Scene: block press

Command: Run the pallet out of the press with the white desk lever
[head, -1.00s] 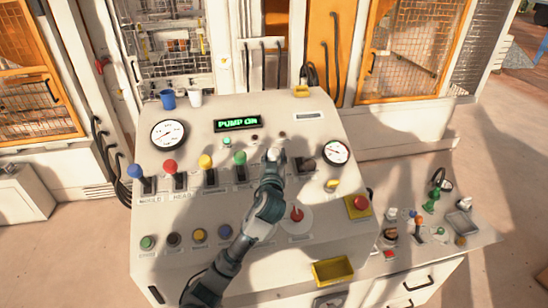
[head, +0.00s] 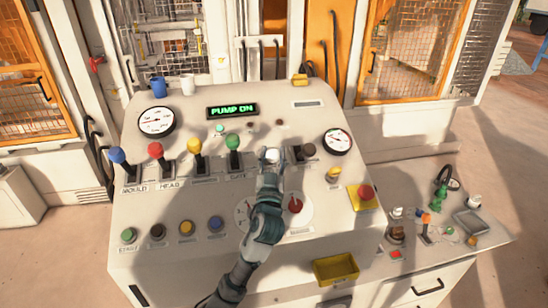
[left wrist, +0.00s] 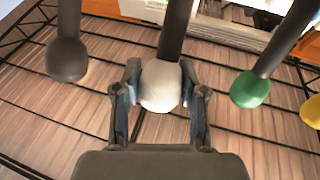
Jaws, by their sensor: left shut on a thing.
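The white desk lever's knob (head: 272,155) is in the lever row on the sloped desk, between the green lever (head: 233,141) and the black lever (head: 309,150). My left gripper (head: 271,160) is shut on this white knob. In the left wrist view the white knob (left wrist: 160,86) sits between the two fingers of my left gripper (left wrist: 160,95), its dark shaft running up. The white knob stands lower in the picture than the green one. I cannot make out the pallet. My right gripper is out of view.
Blue (head: 117,155), red (head: 155,150) and yellow (head: 194,146) levers stand left of the green one. The display (head: 232,110) reads PUMP ON. A red stop button (head: 365,191) and a yellow tray (head: 335,268) are at the right. Mesh gates stand behind.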

